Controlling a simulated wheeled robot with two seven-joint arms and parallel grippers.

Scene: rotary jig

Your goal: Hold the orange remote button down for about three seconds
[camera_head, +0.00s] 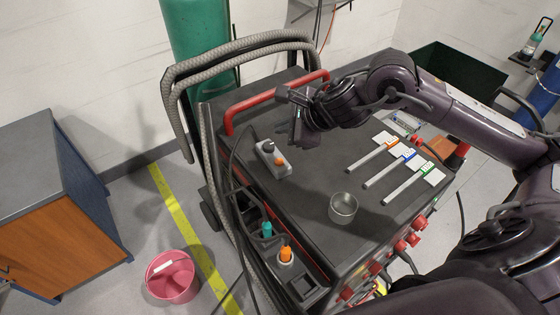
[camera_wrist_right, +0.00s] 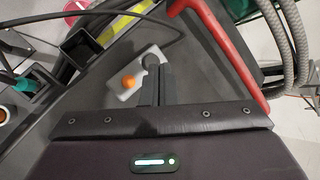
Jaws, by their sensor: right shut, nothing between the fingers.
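The remote (camera_head: 271,166) is a light grey box lying on the dark top of the red-railed cart. It carries a round orange button (camera_head: 280,161) and a dark knob (camera_head: 267,146). My right gripper (camera_head: 296,139) is shut and empty, just right of the remote. In the right wrist view the shut fingertips (camera_wrist_right: 155,95) point toward the remote's dark-knob end. The orange button (camera_wrist_right: 128,82) shows uncovered, left of the fingers. I cannot tell how high the tips are above the remote. My left gripper is not in view.
A metal cup (camera_head: 343,208) and several light bars with coloured labels (camera_head: 372,157) lie on the cart top. A red rail (camera_head: 270,100) and grey hoses (camera_head: 240,46) border its far side. A pink bucket (camera_head: 173,277) stands on the floor at left.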

